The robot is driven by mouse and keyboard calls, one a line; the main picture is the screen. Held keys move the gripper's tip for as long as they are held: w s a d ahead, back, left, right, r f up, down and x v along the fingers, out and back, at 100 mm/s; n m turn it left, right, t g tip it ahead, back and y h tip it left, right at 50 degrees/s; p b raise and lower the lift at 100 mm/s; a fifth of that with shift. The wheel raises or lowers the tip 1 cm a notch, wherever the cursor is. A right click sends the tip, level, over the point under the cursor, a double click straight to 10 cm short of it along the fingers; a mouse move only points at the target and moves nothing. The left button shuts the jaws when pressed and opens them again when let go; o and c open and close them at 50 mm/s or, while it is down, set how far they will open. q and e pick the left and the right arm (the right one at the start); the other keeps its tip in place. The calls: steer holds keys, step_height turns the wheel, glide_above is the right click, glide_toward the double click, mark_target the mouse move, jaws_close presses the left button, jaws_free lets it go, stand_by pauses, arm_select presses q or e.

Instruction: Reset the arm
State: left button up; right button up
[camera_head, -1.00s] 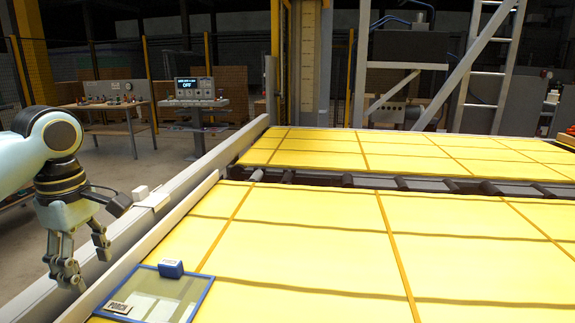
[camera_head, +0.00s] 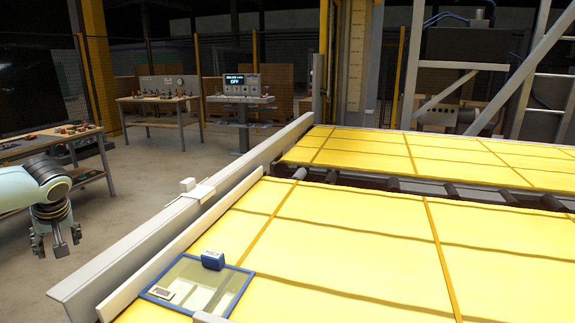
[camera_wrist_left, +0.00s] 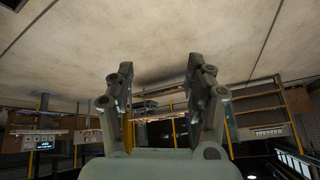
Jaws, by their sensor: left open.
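My left arm comes in at the left edge of the head view. Its gripper (camera_head: 50,240) hangs with the fingers down over the concrete floor, left of the grey conveyor rail (camera_head: 190,215) and apart from it. In the left wrist view the two fingers (camera_wrist_left: 163,95) stand apart with nothing between them. My right gripper is in neither view.
A blue-framed glass panel (camera_head: 225,277) with a blue block (camera_head: 213,260) lies on the yellow sheets (camera_head: 350,240) beside the rail. A workbench (camera_head: 40,150) stands behind my left arm. A console reading OFF (camera_head: 238,90) stands farther back.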

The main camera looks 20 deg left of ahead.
arm_select(q)
steer(key=s+a+f+m+t+y, duration=0.15)
steer(key=s+a+f+m, duration=0.25)
steer(key=s+a+m, duration=0.7)
steer(key=s+a+f+m+y, duration=0.2)
steer(key=s+a+f+m, duration=0.45)
steer(key=s, duration=0.65)
steer(key=s+d+f+n+g+h, duration=0.1)
steer(key=s+d+f+h, duration=0.15)
steer(key=d+f, duration=0.85)
steer(key=s+d+f+n+h, duration=0.1)
steer(key=s+d+f+h, duration=0.15)
steer(key=d+f, duration=0.85)
steer(key=s+d+f+n+h, duration=0.1)
steer(key=d+f, duration=0.2)
steer(key=d, duration=0.9)
steer(key=s+d+f+h, duration=0.2)
steer(key=d+f, duration=0.1)
steer(key=d, duration=0.9)
steer(key=s+d+f+n+h, duration=0.1)
steer(key=d+f, duration=0.2)
steer(key=d, duration=0.9)
step_height(320, 180, down, 17)
steer(key=s+b, duration=0.1)
steer(key=b, duration=1.6)
steer(key=shift+a+f+g+b, duration=0.15)
steer(key=shift+a+g+b, duration=0.2)
steer(key=shift+g, duration=0.1)
